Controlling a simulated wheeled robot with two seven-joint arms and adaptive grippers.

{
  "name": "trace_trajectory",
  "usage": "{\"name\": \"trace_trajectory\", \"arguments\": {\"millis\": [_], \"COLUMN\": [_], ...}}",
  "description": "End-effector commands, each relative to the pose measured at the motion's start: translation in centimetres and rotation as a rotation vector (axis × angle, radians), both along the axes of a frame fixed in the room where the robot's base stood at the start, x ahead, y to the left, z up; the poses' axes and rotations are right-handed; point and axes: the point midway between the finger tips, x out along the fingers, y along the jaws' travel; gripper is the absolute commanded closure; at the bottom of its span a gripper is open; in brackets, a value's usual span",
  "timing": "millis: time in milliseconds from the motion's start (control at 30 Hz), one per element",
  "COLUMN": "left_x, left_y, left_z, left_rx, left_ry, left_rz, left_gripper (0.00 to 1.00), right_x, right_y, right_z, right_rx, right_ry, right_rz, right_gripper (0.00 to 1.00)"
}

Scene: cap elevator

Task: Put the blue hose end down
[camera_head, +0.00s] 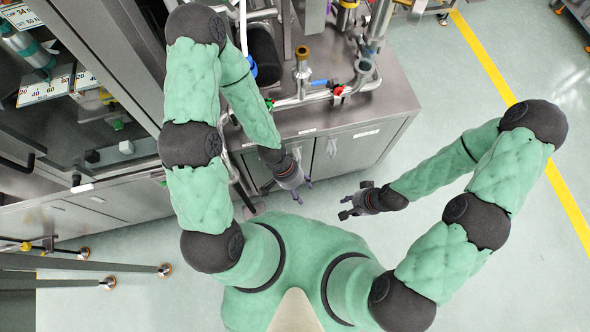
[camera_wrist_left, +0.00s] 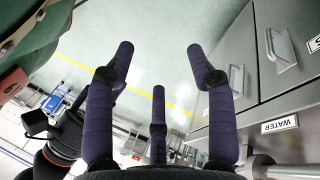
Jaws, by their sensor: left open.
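A white hose (camera_head: 243,25) hangs at the machine's left part and has a blue end (camera_head: 252,67), close beside my left forearm. Whether this blue piece rests on anything is hard to tell. My left gripper (camera_head: 303,192) is in front of the steel cabinet, below and right of the blue end and apart from it. In the left wrist view its purple fingers (camera_wrist_left: 160,65) are spread, with nothing between them. My right gripper (camera_head: 346,207) is to the right of the left one, over the floor, with its dark fingers apart and empty.
The steel cabinet (camera_head: 385,142) carries pipes, a red-handled valve (camera_head: 338,90) and a blue handle (camera_head: 320,83). Its doors and a WATER label (camera_wrist_left: 280,126) show in the left wrist view. A glass-fronted cabinet is at left. The floor (camera_head: 470,85) at right is clear.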

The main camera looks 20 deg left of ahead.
Motion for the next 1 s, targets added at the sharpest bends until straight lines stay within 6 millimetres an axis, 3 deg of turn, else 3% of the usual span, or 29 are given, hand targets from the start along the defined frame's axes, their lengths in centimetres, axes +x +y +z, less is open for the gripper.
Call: {"name": "trace_trajectory", "arguments": {"millis": [100,300,733,867,1000], "left_x": [0.5,1.0,1.1,1.1,1.1], "left_y": [0.6,1.8,1.9,1.8,1.8], "left_z": [-2.0,-3.5,-4.1,-5.7,-8.6], "left_rx": [0.023,0.062,0.065,0.064,0.064], "left_ry": [0.031,0.043,0.042,0.043,0.042], "left_rz": [0.258,0.455,0.467,0.466,0.465], "left_gripper": [0.45,0.45,0.45,0.45,0.45], "right_x": [0.0,0.0,0.0,0.0,0.0], "right_y": [0.0,0.0,0.0,0.0,0.0], "right_z": [0.0,0.0,-0.6,-2.2,-5.1], "right_rx": [0.000,0.000,0.000,0.000,0.000], "right_ry": [0.000,0.000,0.000,0.000,0.000], "right_rz": [0.000,0.000,0.000,0.000,0.000], "right_gripper": [0.63,0.63,0.63,0.63,0.63]}}
